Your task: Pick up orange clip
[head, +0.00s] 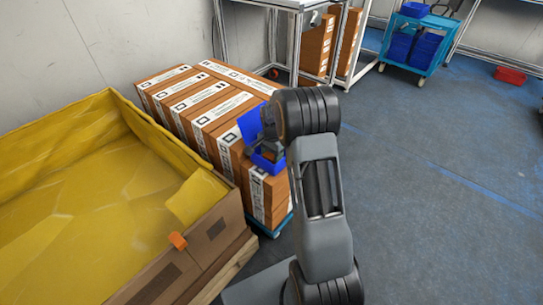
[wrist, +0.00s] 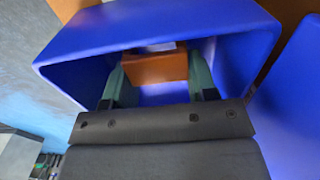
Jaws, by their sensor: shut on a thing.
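An orange clip (wrist: 155,67) shows as an orange block inside a blue bin (wrist: 85,42) in the wrist view. My gripper (wrist: 158,80) reaches into the bin's mouth. Its two green fingers are shut on the orange clip, one at each side. The clip's far side is hidden. In the head view my gripper (head: 262,150) is at the blue bins on the stacked boxes, partly hidden by my arm, and the held clip cannot be seen.
The yellow-lined crate (head: 228,212) stands at the left, beside stacked brown boxes (head: 205,95) with white labels. A second blue surface (wrist: 300,95) is close at the right in the wrist view. A blue cart (head: 412,45) stands far back.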

